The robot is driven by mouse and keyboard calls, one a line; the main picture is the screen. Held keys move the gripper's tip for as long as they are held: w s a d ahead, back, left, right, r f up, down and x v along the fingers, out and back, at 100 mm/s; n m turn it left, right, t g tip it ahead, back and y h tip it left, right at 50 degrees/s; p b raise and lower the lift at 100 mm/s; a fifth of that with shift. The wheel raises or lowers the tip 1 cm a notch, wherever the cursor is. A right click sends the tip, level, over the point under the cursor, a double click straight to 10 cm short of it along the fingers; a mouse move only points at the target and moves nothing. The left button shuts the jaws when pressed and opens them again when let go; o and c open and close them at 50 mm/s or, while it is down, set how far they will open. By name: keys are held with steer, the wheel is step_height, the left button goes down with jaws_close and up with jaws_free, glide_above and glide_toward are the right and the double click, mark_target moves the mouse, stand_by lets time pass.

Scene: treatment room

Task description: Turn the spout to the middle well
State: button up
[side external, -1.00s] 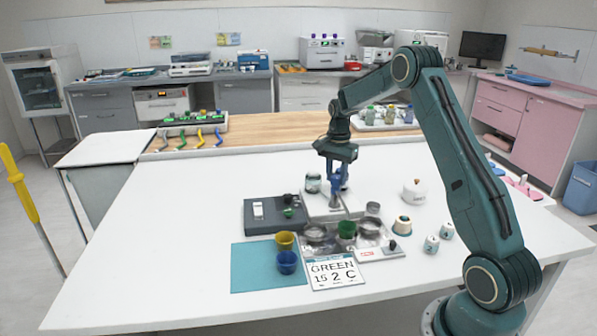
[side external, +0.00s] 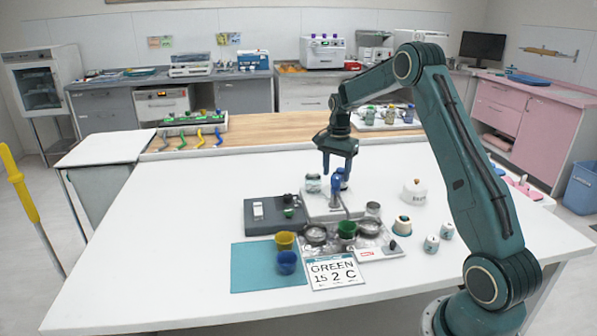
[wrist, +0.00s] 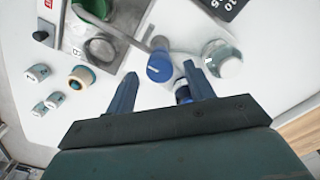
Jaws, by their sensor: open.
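The blue-capped spout post stands on a white base at the back of the well plate; its blue cap (side external: 337,184) also shows in the wrist view (wrist: 160,68). The thin grey spout (wrist: 125,38) runs from the post toward the green cup (side external: 347,229), which sits in the middle well. The left well (side external: 315,233) and right well (side external: 368,228) lie on either side. My gripper (side external: 337,172) is open and empty above the cap. In the wrist view its fingertips (wrist: 160,73) are spread apart near the cap. The spout's exact end is hard to make out.
A yellow cup (side external: 284,240) and a blue cup (side external: 287,262) stand on or beside the teal mat (side external: 250,268). A card reading GREEN 15 2 C (side external: 334,272) lies in front. A dark device (side external: 262,215) is left; a clear jar (wrist: 222,58) is close by the post.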

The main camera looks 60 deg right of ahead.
step_height(320, 180, up, 12)
steer(key=shift+r, duration=0.2)
stand_by(0.4)
steer(key=s+a+r+n+t, duration=0.1)
steer(key=s+a+r+n, duration=0.35)
steer(key=a, duration=0.55)
steer(key=s+a+r+n+t, duration=0.2)
steer(key=s+a+r+n, duration=0.25)
steer(key=a, duration=0.45)
steer(key=s+a+f+n+t, duration=0.1)
steer(key=s+a+n, duration=0.3)
steer(key=s, duration=0.5)
steer(key=s+a+f+n+t, duration=0.1)
steer(key=s+a+f+n, duration=0.3)
steer(key=s+a, duration=0.3)
steer(key=shift+s+a+n+t, duration=0.25)
steer(key=shift+s+n, duration=0.25)
steer(key=shift+s, duration=0.4)
